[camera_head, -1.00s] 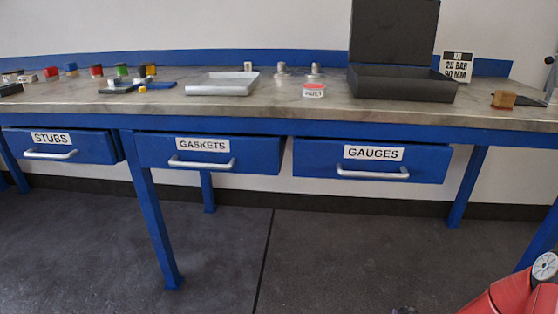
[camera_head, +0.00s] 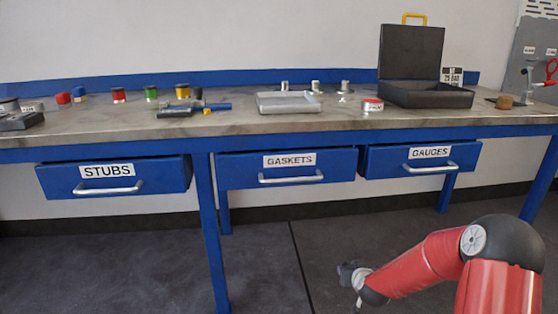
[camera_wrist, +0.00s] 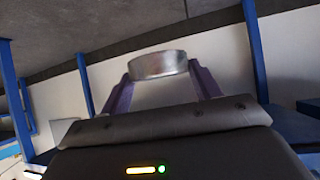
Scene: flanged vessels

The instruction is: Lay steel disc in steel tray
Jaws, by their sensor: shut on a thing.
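The steel disc (camera_wrist: 158,66) is a short, shiny round piece. In the wrist view it sits between the two fingers of my gripper (camera_wrist: 160,78), which is shut on it. In the head view my gripper (camera_head: 350,274) hangs low in front of the bench, over the floor; the disc cannot be made out there. The steel tray (camera_head: 290,109) is a shallow, pale metal tray on the bench top, behind and above my gripper in the picture. Its inside looks empty.
The GASKETS drawer (camera_head: 288,168) is below the bench top (camera_head: 240,128).

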